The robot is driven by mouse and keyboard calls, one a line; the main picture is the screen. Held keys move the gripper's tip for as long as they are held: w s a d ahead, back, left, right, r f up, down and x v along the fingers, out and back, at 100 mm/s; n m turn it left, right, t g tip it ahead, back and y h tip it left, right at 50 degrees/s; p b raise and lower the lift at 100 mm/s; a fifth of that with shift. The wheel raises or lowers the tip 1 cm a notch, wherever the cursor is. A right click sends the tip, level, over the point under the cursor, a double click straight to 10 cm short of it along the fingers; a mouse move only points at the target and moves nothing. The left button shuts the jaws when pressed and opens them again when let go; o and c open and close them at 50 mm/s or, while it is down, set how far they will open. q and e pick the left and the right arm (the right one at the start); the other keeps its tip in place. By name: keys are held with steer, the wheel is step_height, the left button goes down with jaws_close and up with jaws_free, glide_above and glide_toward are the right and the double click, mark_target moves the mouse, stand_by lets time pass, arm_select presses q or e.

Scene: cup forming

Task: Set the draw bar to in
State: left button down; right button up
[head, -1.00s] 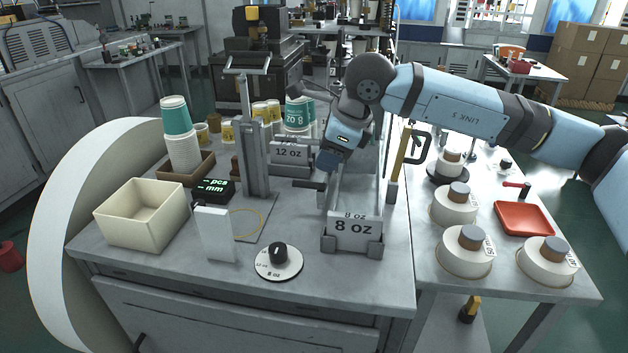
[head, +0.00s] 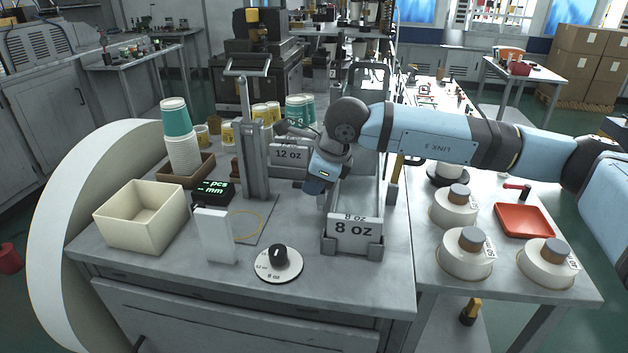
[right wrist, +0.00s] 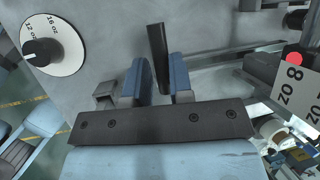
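The dark draw bar (right wrist: 157,50) shows in the right wrist view as a narrow, slightly slanted bar. Its near end lies between the two blue fingers of my right gripper (right wrist: 161,78). The fingers are apart, with the bar filling most of the gap; whether they press on it I cannot tell. In the head view my right gripper (head: 313,188) points down beside the left wall of the 8 oz rack and hides the bar. My left gripper is not in view.
The 8 oz rack (head: 352,246) stands right of my gripper. A round dial (head: 279,264) lies in front. A metal post (head: 252,150), white block (head: 214,236) and cream box (head: 140,215) stand left. Bare tabletop lies between post and rack.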

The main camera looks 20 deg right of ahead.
steer(key=shift+w+d+b, duration=0.25)
steer(key=shift+w+d, duration=0.25)
steer(key=shift+w, duration=0.25)
steer(key=shift+w+d+b, duration=0.25)
steer(key=shift+w+d, duration=0.2)
steer(key=shift+w, duration=0.3)
jaws_close()
steer(key=shift+w+d+r, duration=0.1)
steer(key=shift+d+r, duration=0.1)
steer(key=shift+r, duration=0.05)
steer(key=o, duration=0.7)
jaws_free()
steer(key=shift+w, duration=0.1)
steer(key=shift+o, duration=0.3)
steer(key=shift+f, duration=0.2)
steer(key=v, duration=1.4)
steer(key=shift+f, duration=0.1)
